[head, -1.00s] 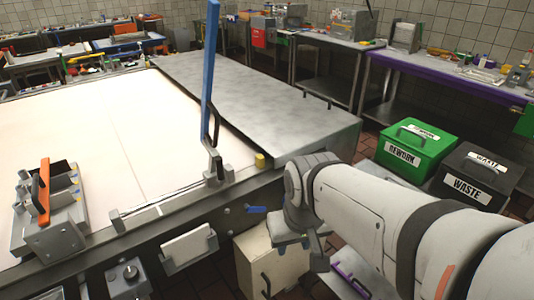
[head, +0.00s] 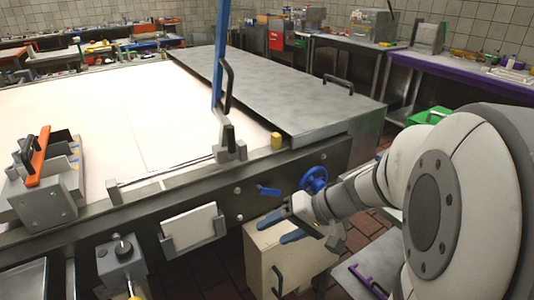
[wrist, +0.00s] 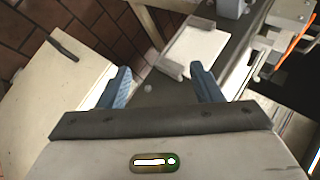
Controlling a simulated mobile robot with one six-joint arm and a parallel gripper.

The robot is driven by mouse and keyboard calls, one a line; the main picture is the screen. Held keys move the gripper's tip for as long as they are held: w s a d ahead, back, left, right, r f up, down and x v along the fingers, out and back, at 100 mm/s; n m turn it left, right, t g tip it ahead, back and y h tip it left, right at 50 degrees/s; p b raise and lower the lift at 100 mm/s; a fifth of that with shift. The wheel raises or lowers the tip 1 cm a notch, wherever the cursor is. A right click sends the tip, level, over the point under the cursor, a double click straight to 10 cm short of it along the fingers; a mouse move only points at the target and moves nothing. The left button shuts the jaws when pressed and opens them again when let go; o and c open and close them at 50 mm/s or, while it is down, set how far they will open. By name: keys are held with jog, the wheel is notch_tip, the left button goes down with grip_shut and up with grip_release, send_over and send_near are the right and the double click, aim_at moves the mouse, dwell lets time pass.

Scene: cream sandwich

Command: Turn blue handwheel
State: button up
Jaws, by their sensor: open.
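The blue handwheel (head: 314,179) is on the front rail of the big table in the head view, near its right end. My arm's wrist covers part of the area just below it. My gripper (head: 279,229) is open and empty, below and left of the handwheel and apart from it, with its blue fingers pointing left. In the wrist view the two blue fingers (wrist: 162,78) are spread apart with nothing between them. The handwheel does not show in the wrist view.
A small blue lever (head: 268,190) is on the rail left of the handwheel. A white card in a holder (head: 190,227) hangs farther left. A cream cabinet (head: 262,252) stands below my gripper. A yellow knob (head: 276,141) sits at the table edge.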

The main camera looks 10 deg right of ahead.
jog(key=w+d+f+m+t+y+b, duration=0.1)
jog(key=w+d+f+m+t+b, duration=0.1)
jog(key=w+d+f+t+b, duration=0.4)
jog(key=m+t+h+b, duration=0.3)
jog(key=t+h+b, duration=0.1)
jog(key=t, duration=0.3)
send_near(321, 190)
jog(key=w, duration=0.2)
jog(key=x, duration=0.7)
jog(key=shift+a, duration=0.3)
jog(key=shift+c, duration=0.2)
jog(key=c, duration=0.9)
jog(key=shift+a, duration=0.15)
jog(key=shift+c, duration=0.2)
jog(key=shift+m+b, duration=0.3)
